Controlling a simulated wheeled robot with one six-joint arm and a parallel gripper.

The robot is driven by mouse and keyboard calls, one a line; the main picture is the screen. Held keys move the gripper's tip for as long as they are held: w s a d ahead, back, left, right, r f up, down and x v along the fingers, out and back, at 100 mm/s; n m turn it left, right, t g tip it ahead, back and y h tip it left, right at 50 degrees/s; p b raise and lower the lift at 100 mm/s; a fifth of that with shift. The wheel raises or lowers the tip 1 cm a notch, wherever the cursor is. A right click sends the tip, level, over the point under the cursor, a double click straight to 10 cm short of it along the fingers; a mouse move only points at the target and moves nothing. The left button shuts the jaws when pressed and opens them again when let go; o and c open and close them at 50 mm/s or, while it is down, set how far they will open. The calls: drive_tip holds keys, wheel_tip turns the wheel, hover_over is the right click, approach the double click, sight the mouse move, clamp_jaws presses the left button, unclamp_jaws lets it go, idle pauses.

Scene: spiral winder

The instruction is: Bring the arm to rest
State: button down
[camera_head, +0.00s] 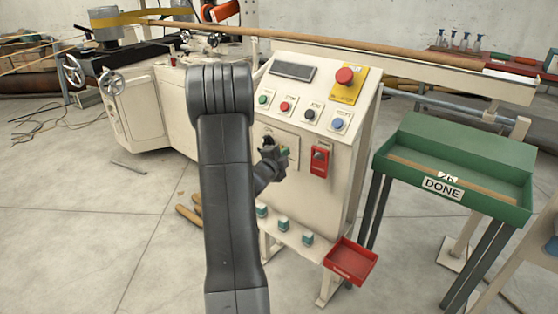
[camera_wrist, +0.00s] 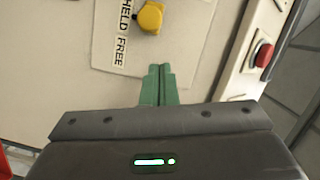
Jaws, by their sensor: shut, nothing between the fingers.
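My dark grey arm stands upright in the middle of the head view, in front of a cream control cabinet (camera_head: 335,205). My gripper (camera_head: 284,153) is close to the cabinet's front plate, left of a red switch (camera_head: 319,160). In the wrist view its green fingers (camera_wrist: 160,72) are together with nothing between them. A yellow knob (camera_wrist: 150,18) on the plate lies just beyond the fingertips, apart from them in the picture. A label beside it reads HELD FREE (camera_wrist: 123,28). The knob is not clear in the head view.
A red emergency button (camera_head: 344,76) and several coloured buttons sit on the cabinet's sloped top. A small red tray (camera_head: 350,262) juts out low in front. A green DONE tray (camera_head: 450,165) stands at right, the winding machine (camera_head: 135,105) at left. Floor at lower left is mostly clear.

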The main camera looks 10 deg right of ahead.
drive_tip(key=v, duration=1)
drive_tip(key=shift+s+d, duration=0.25)
drive_tip(key=shift+d, duration=0.1)
